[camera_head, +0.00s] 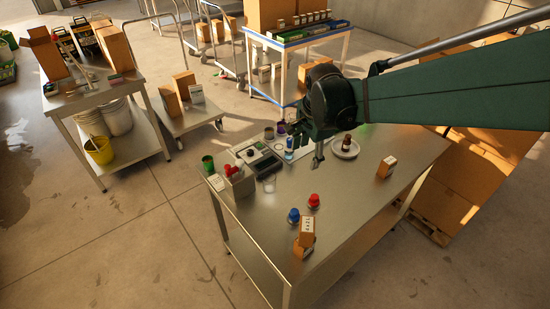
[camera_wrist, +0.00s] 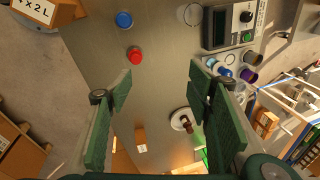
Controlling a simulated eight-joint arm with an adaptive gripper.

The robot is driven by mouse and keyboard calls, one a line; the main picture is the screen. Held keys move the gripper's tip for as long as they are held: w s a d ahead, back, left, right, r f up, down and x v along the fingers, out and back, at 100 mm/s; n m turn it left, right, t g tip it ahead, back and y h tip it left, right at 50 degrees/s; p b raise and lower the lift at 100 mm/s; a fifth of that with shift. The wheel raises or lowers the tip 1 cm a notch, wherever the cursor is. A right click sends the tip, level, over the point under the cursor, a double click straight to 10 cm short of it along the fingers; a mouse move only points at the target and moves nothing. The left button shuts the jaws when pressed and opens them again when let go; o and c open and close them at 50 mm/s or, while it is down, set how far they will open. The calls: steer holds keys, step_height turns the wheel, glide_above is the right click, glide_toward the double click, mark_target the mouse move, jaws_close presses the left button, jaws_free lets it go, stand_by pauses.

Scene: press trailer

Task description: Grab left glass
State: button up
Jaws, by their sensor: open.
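A clear glass (camera_head: 269,184) stands on the metal table in front of the control device. It also shows as a faint round rim at the top of the wrist view (camera_wrist: 190,14). More small round vessels, some seemingly clear (camera_wrist: 229,59), stand close together right of it in the wrist view. I cannot tell them all apart. My gripper (camera_head: 318,158) hangs above the table, right of the clear glass in the head view. Its green fingers are spread and empty in the wrist view (camera_wrist: 161,85), with bare tabletop between them.
The control device (camera_head: 258,160) sits beside the glass. A blue knob (camera_head: 293,215), a red knob (camera_head: 314,200) and small boxes (camera_head: 305,236) stand nearer the front. A white plate (camera_head: 346,155) bears a brown bottle (camera_head: 346,142). The tabletop around the knobs is mostly bare.

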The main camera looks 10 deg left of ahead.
mark_target(269, 180)
steer(key=w+a+f+m+g, duration=0.1)
steer(key=w+a+f+m, duration=0.1)
steer(key=a+f, duration=0.5)
steer(key=w+a+f+m+g, duration=0.1)
steer(key=w+a+f+m, duration=0.2)
steer(key=a+f, duration=0.3)
steer(key=shift+w+a+f+m+h, duration=0.35)
steer(key=shift+w+f, duration=0.55)
steer(key=shift+f, duration=0.35)
steer(key=shift+f, duration=1.25)
steer(key=shift+f, duration=0.1)
steer(key=shift+w+a+f, duration=0.15)
steer(key=shift+f, duration=2.4)
